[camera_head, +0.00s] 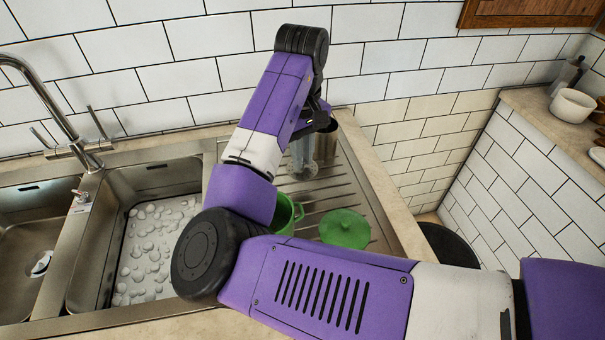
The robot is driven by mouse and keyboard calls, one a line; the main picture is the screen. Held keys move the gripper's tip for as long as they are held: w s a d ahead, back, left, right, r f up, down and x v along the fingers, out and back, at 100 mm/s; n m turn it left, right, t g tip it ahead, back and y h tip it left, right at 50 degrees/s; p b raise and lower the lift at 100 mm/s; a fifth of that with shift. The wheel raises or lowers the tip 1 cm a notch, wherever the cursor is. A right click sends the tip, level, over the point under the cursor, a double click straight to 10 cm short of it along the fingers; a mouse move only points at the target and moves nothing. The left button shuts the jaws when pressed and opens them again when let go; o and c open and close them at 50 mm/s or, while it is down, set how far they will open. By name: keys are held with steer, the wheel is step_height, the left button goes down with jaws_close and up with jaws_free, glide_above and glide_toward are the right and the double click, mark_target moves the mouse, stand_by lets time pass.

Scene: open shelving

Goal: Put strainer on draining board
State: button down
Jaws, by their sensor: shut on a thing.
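My gripper (319,120) is over the far part of the draining board (345,188), partly hidden by my own arm. It is shut on what looks like the strainer, a steel cylinder-shaped thing (326,147) just below the fingers. The fingers hide its top, so the grip itself is not clear. I cannot tell whether its base touches the ribbed steel board. A pale, glassy thing (303,160) stands close beside it on the left.
A green pot (285,214) and a round green lid (345,229) are on the near part of the board. The sink basin (150,255), with bubbles or drops on its floor, and a tap (75,140) are to the left. A white bowl (572,105) stands on the right counter.

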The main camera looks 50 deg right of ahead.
mark_target(303, 174)
steer(key=shift+f, duration=2.8)
steer(key=shift+f, duration=0.15)
steer(key=c, duration=1.4)
jaws_free()
steer(key=shift+o, duration=0.2)
step_height(303, 174, up, 12)
steer(key=shift+r+p, duration=0.2)
steer(key=shift+p, duration=0.1)
